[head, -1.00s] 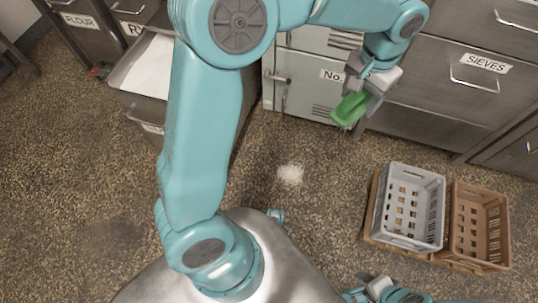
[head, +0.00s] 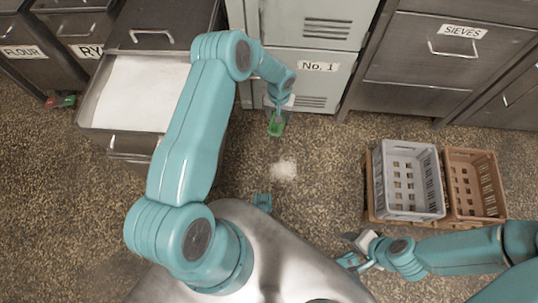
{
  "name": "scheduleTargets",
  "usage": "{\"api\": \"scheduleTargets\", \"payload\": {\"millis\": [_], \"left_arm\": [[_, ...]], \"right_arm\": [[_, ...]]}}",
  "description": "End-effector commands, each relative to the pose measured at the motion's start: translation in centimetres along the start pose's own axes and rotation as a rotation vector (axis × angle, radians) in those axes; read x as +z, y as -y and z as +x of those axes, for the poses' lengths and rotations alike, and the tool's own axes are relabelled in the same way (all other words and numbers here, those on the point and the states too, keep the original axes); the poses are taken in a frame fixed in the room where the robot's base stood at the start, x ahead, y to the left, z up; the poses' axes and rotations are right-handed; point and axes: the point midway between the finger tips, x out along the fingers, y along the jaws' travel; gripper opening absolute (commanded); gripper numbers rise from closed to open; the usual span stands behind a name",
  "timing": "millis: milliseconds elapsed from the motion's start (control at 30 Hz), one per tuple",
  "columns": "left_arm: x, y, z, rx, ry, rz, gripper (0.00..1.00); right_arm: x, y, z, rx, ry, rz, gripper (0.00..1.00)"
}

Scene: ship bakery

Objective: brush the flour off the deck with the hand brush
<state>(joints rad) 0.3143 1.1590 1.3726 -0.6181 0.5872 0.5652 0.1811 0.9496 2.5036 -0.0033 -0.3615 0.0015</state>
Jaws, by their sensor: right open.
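The flour (head: 284,168) is a small pale patch on the speckled brown deck (head: 320,195). The green hand brush (head: 276,127) is just beyond the patch, in front of the pale No. 1 locker. My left gripper (head: 279,110) is shut on the brush, gripping its upper end; its fingers are small and partly hidden. The brush looks apart from the flour, and I cannot tell whether it touches the deck. My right gripper (head: 350,250) is open and empty at the lower right, in front of the crates.
A grey crate (head: 408,212) and a brown crate (head: 486,215) stand at the right. An open bin (head: 118,143) with white contents juts out at the left. The No. 1 locker (head: 320,68) and the sieves drawer (head: 420,45) line the back. The deck around the flour is clear.

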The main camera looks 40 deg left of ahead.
Motion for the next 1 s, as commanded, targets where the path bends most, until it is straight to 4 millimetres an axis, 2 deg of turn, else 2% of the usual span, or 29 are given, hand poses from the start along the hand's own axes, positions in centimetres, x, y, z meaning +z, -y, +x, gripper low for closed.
{"api": "scheduleTargets", "payload": {"millis": [33, 100, 200, 300, 400, 500, 767, 1000], "left_arm": [[1.4, 0.4, 3.6, 0.0, 0.013, -0.015, 0.37], [3.1, 0.6, 7.7, 0.0, 0.013, -0.035, 0.37], [6.1, 0.7, 12.7, 0.003, 0.012, -0.064, 0.37], [8.5, 0.5, 16.1, 0.003, 0.007, -0.088, 0.37], [10.0, 0.4, 17.8, 0.002, 0.005, -0.106, 0.37], [10.7, 0.3, 18.7, 0.001, 0.002, -0.116, 0.37], [10.9, 0.6, 20.3, -0.001, -0.001, -0.122, 0.37], [10.9, 0.6, 23.0, -0.001, 0.0, -0.121, 0.37]], "right_arm": [[0.0, 0.0, -0.1, 0.0, 0.0, -0.001, 0.43], [0.0, 0.1, -0.1, 0.0, 0.001, -0.001, 0.43], [0.0, 0.1, -0.2, 0.0, 0.001, -0.001, 0.43], [0.1, 0.1, -0.2, 0.0, 0.001, -0.002, 0.43], [0.1, 0.1, -0.2, 0.0, 0.001, -0.002, 0.43], [0.1, 0.1, -0.2, 0.0, 0.001, -0.002, 0.43], [-0.2, -0.4, 0.9, 0.0, -0.004, 0.004, 0.43], [-0.8, -1.7, 3.3, 0.002, -0.021, 0.02, 0.43]]}}
